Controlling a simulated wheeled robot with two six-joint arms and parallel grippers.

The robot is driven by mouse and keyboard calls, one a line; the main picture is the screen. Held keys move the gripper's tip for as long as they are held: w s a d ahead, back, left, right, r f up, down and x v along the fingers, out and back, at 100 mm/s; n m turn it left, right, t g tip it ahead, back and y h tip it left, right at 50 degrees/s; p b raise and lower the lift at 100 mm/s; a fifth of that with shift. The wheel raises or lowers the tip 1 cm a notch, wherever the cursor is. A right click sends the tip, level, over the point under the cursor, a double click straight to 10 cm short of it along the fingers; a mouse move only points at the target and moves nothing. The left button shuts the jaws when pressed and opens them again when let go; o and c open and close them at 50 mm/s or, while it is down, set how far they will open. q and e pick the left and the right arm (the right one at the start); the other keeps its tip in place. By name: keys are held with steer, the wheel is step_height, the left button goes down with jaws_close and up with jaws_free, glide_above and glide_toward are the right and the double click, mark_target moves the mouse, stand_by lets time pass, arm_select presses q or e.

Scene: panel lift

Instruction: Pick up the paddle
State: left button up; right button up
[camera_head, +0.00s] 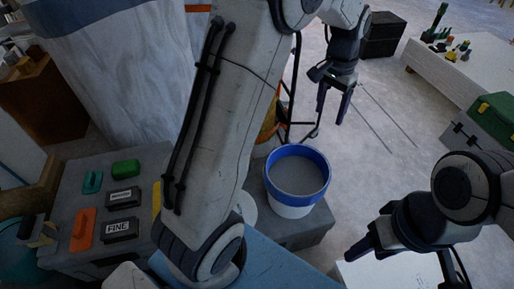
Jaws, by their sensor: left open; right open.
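I cannot single out a paddle for sure; my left arm hides part of the bench. A white bucket with a blue rim (311,203) holds grey material, and no tool stands in it. An orange object (266,132) behind the bucket is partly hidden by the arm, beside a dark frame. My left gripper (331,119) is open and empty, pointing down above the floor beyond the bucket. My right gripper (352,256) is at the lower right, right of the bucket and apart from it; it is open, with one finger clearly seen.
The grey bench (70,264) carries an orange tool (83,230), a teal tool (92,182), a green block (126,168) and dark blocks, one marked FINE (120,229). A white table (460,72) and green box (494,114) stand right. Floor between is clear.

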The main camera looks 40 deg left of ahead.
arm_select(q)
steer(key=w+a+f+n+b, duration=0.1)
steer(key=w+a+f+b, duration=0.1)
steer(key=a+f, duration=0.5)
steer(key=w+a+f+n+b, duration=0.1)
steer(key=w+a+f+b, duration=0.1)
steer(key=a+f, duration=0.6)
steer(key=w+a+f+n+b, duration=0.2)
steer(key=a+f, duration=0.6)
steer(key=a, duration=1)
steer(key=shift+w+f+y+b, duration=0.25)
steer(key=shift+w+b, duration=0.2)
steer(key=shift+b, duration=0.8)
step_height(320, 180, down, 4)
steer(key=shift+s+a+f+b, duration=0.1)
steer(key=shift+f+b, duration=0.1)
steer(key=shift+b, duration=0.2)
steer(key=f, duration=0.3)
steer(key=f+b, duration=0.1)
steer(key=shift+s+d+f, duration=0.2)
steer(key=shift+d+f, duration=0.05)
steer(key=shift+f, duration=0.55)
jaws_close()
arm_select(e)
step_height(320, 180, down, 13)
